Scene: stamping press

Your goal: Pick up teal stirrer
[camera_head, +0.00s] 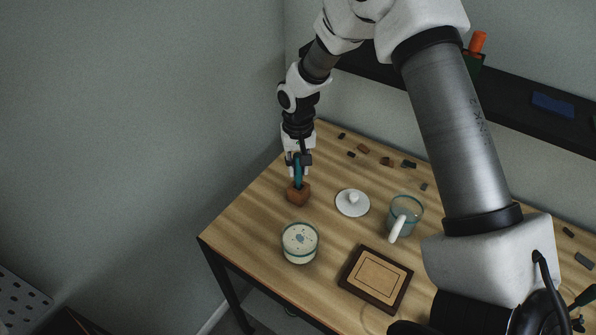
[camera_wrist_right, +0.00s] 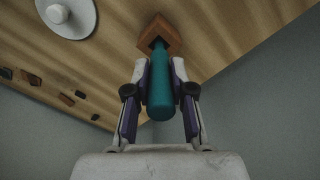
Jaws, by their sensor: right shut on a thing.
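The teal stirrer (camera_head: 298,172) stands upright, with its lower end at a small brown wooden block (camera_head: 298,195) near the table's far left corner. My right gripper (camera_head: 298,168) comes down from above and is shut on the teal stirrer. In the right wrist view, the stirrer (camera_wrist_right: 160,85) lies between the two fingers of the gripper (camera_wrist_right: 160,75). Its far end meets the wooden block (camera_wrist_right: 160,38), which has a dark opening there. I cannot tell how deep the stirrer sits in the block. My left gripper is not in view.
Small dark pieces lie towards the back. A dark shelf (camera_head: 520,100) runs along the wall.

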